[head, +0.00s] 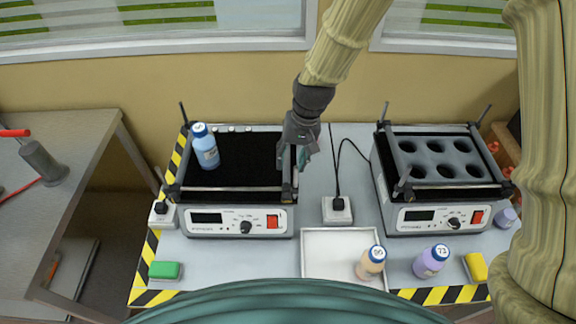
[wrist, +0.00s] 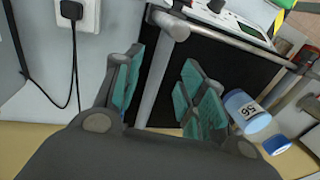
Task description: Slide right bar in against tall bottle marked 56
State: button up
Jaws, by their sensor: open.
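The tall blue bottle marked 56 (head: 206,150) stands upright near the left side of the left shaker's black platform (head: 245,165). In the wrist view the bottle (wrist: 238,102) shows its label, right of my fingers. The right bar (head: 293,180) runs front to back along the platform's right edge, apart from the bottle, with a wide bare stretch between. My gripper (head: 297,160) is at this bar, partly hiding it. In the wrist view my gripper (wrist: 162,62) is open, with the bar (wrist: 158,80) between its two teal fingers; I cannot tell whether either touches.
A right shaker (head: 440,180) holds an empty rack with several holes. A white socket (head: 337,210) with a plug and black cable lies between the shakers. A white tray (head: 325,255), two bottles, a green block (head: 165,270) and a yellow block (head: 475,267) are in front.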

aim_at(287, 171)
jog(key=shift+a+f+p, duration=0.25)
jog(key=shift+f+p, duration=0.05)
jog(key=shift+f, duration=0.85)
jog(key=shift+a+f+p, duration=0.2)
jog(key=shift+f+p, duration=0.05)
jog(key=shift+f, duration=0.9)
grip_shut()
